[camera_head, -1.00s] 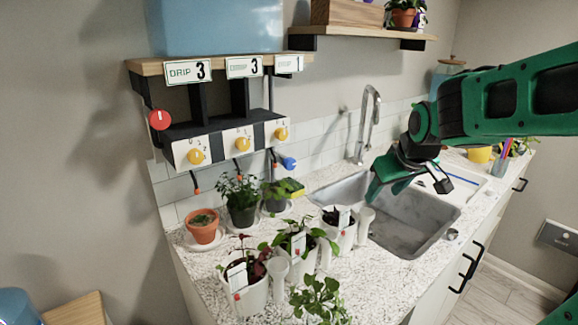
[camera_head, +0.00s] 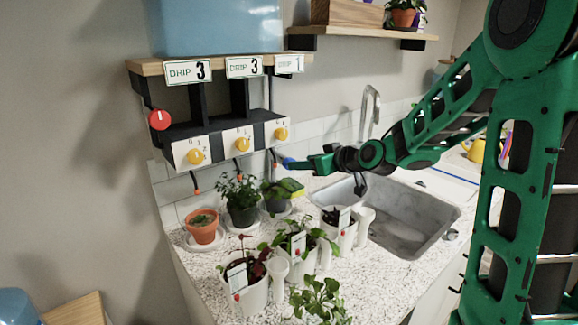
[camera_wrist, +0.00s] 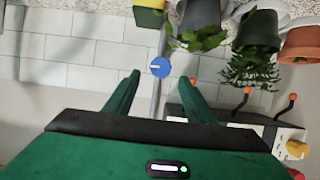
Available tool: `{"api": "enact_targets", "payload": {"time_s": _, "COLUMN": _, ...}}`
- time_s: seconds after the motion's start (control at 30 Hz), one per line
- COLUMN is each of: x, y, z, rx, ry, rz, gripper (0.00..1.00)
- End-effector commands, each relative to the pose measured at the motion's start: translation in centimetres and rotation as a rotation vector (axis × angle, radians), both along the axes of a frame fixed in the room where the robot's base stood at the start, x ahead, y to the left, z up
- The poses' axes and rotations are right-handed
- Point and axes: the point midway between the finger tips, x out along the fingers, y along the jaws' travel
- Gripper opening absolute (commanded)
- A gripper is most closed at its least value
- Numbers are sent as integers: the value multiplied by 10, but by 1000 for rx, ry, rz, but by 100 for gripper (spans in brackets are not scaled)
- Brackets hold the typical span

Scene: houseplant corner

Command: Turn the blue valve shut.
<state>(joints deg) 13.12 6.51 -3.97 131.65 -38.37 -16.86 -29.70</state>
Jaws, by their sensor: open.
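The blue valve (camera_head: 287,162) is at the right end of the drip station, below the yellow knobs; in the head view my gripper partly hides it. In the wrist view the blue valve (camera_wrist: 160,68) shows as a round knob with a pale mark, on a grey vertical pipe. My gripper (camera_head: 300,163) reaches in from the right, its tips close to the valve. In the wrist view my gripper (camera_wrist: 160,92) is open, with the valve centred just beyond the fingertips. I cannot tell whether the fingers touch it.
Yellow knobs (camera_head: 243,144) and a red knob (camera_head: 159,119) are on the drip station. Potted plants (camera_head: 240,197) stand below on the speckled counter (camera_head: 205,270). The sink (camera_head: 410,215) and its tap (camera_head: 370,110) lie behind and below my arm.

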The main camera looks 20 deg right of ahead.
Motion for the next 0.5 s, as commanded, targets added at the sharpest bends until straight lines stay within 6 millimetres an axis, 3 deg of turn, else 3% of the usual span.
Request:
{"api": "enact_targets", "payload": {"time_s": 0.2, "x": 34, "y": 15, "z": -17, "rx": 0, "ry": 3, "rz": 3, "gripper": 50}}
{"api": "enact_targets", "payload": {"time_s": 0.5, "x": 63, "y": 26, "z": -29, "rx": -1, "ry": 2, "rz": 0, "gripper": 50}}
